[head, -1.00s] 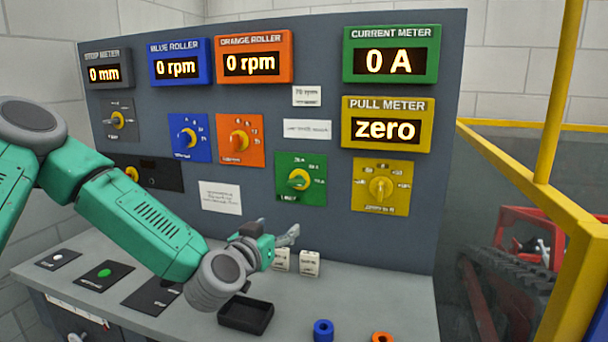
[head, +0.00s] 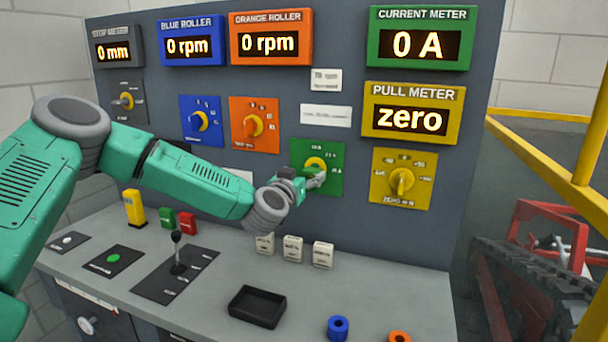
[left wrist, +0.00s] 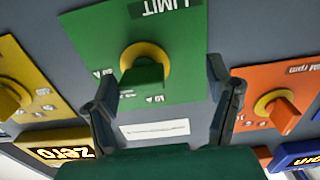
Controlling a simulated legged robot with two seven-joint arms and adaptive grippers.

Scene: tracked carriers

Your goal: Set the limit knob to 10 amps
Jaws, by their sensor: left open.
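The limit knob (head: 315,163) is a green bar handle on a yellow disc, on a green plate (head: 299,153) of the upright panel. My left gripper (head: 313,179) is open just in front of it and partly covers it. In the left wrist view, upside down, the knob (left wrist: 143,77) lies between the two open fingers (left wrist: 160,73), with space on either side. The "LIMIT" label is readable; the small scale marks are too blurred to read surely. The current meter (head: 420,66) shows 0 A. My right gripper is out of view.
Yellow pull (head: 403,181), orange (head: 254,125) and blue (head: 198,121) knobs sit nearby on the panel. Below are several white blocks (head: 293,249), a lever (head: 177,255) and a black tray (head: 257,306) on the desk. A yellow rail (head: 545,160) stands at right.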

